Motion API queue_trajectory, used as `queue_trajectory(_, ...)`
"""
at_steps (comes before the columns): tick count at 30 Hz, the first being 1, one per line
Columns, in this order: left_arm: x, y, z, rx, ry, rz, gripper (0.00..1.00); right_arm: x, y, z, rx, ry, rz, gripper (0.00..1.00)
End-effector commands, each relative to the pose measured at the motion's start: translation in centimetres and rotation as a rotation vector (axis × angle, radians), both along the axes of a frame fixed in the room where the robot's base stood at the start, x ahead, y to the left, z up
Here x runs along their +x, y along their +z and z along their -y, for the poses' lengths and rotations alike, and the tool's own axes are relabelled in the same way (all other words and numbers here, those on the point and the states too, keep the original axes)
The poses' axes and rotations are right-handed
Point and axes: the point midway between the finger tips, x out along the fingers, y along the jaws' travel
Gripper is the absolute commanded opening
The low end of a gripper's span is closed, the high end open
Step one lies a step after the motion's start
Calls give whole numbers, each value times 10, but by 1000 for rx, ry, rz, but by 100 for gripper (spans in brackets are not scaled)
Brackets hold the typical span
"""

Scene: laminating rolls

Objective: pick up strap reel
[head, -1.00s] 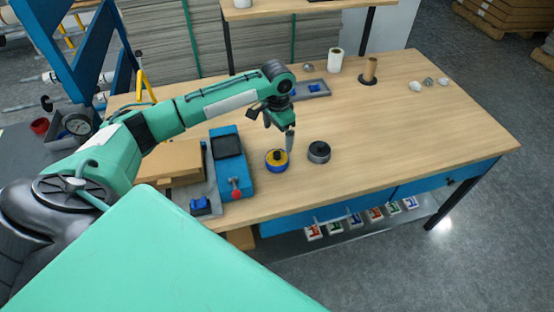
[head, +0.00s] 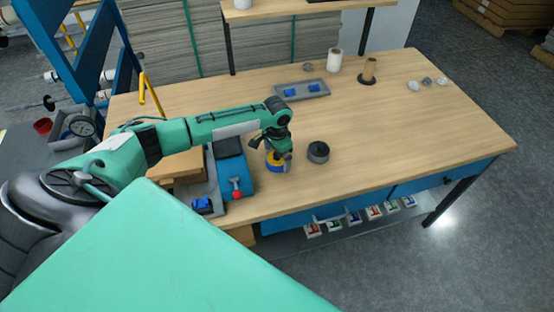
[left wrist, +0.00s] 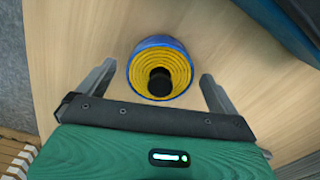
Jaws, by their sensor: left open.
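A round reel with a blue outside, yellow inside and dark centre (head: 274,165) lies on the wooden table; it also shows in the left wrist view (left wrist: 180,75). My left gripper (head: 279,156) points down over this reel and partly hides it in the head view. In the left wrist view my left gripper's fingers (left wrist: 157,74) are open, one on each side of the reel, with gaps to it. A dark grey reel (head: 318,152) lies just right of the gripper. My right gripper is not in view.
A blue device with a red knob (head: 235,175) stands left of the reel. A grey tray with blue pieces (head: 302,90), a white roll (head: 335,60) and a brown roll on a stand (head: 369,70) are farther back. The table's right middle is clear.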

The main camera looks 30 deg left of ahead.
Motion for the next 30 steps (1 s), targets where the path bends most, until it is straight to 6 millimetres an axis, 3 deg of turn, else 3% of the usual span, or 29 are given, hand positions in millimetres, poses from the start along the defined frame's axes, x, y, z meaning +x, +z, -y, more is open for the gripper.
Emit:
queue_trajectory(1,0,0,0,0,0,0,97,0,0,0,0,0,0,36)
queue_trajectory(9,0,0,0,0,0,0,44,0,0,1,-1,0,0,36)
queue_trajectory(22,1,11,-1,0,1,2,43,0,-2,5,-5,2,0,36)
queue_trajectory(26,1,29,0,0,-1,4,43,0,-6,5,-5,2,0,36)
queue_trajectory(30,1,62,-1,1,0,6,43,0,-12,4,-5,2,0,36)
